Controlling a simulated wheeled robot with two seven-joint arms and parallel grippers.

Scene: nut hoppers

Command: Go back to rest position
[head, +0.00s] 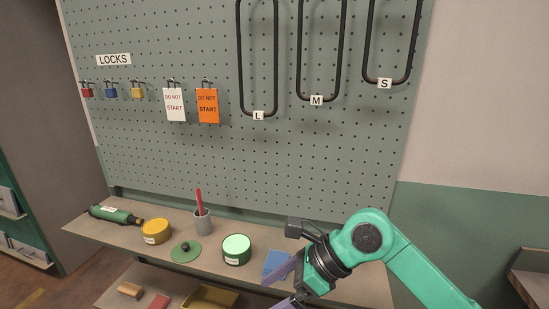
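My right gripper (276,291) is over the front right part of the bench shelf (345,287), its arm coming in from the right. Its two grey-purple fingers are apart, and I see nothing between them. The lower finger is partly cut off by the bottom edge of the picture. A flat blue item (276,261) shows just behind the upper finger and is partly hidden by it. My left gripper is not in view.
The shelf carries a green tool (112,215), a yellow tin (156,232), a green lid (186,252), a grey cup (202,222) with a red stick and a green tin (236,249). A pegboard (200,160) with locks, tags and hoops stands behind.

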